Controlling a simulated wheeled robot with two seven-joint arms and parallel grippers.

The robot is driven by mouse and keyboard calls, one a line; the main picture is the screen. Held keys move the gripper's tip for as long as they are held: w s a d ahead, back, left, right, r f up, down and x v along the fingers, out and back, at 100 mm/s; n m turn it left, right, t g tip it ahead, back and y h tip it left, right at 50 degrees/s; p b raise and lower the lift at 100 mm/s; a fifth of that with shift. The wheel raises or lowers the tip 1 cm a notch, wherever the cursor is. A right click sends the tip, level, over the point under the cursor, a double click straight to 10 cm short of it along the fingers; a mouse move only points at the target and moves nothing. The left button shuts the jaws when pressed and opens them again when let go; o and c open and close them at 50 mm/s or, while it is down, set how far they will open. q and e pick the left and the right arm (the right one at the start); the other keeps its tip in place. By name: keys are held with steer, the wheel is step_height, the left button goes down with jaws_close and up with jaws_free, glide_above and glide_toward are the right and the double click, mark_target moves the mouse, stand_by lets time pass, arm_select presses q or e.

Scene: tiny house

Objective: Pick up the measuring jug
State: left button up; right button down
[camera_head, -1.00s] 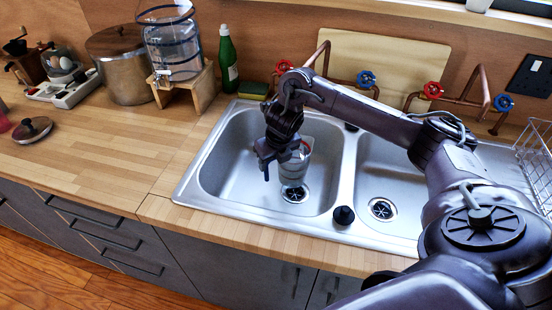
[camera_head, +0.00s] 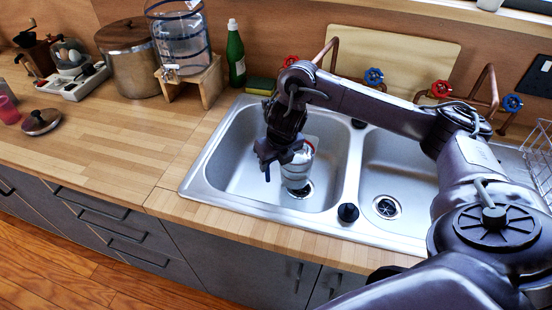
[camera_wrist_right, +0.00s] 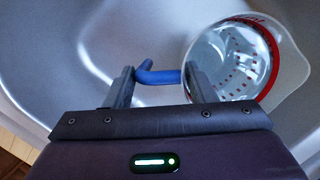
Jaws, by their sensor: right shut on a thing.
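The measuring jug (camera_head: 298,171) is clear with a red rim and stands out over the left sink basin, partly hidden behind my right gripper (camera_head: 274,160). In the right wrist view the jug (camera_wrist_right: 232,62) is at the right, its round opening showing, with red marks on the wall. Its blue handle (camera_wrist_right: 160,77) lies between the two fingers of my right gripper (camera_wrist_right: 160,84), which is shut on it. I cannot tell whether the jug's base touches the basin floor. My left gripper is not in view.
The double sink (camera_head: 236,180) has raised basin walls and a black knob (camera_head: 348,212) on its front rim. Copper taps and a board stand behind. A green bottle (camera_head: 235,55), water dispenser (camera_head: 180,45) and pot (camera_head: 130,62) are at the back left.

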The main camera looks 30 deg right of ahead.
step_height(320, 180, up, 12)
steer(key=p, duration=0.6)
steer(key=shift+r, duration=0.35)
stand_by(0.4)
steer(key=shift+w+a, duration=0.1)
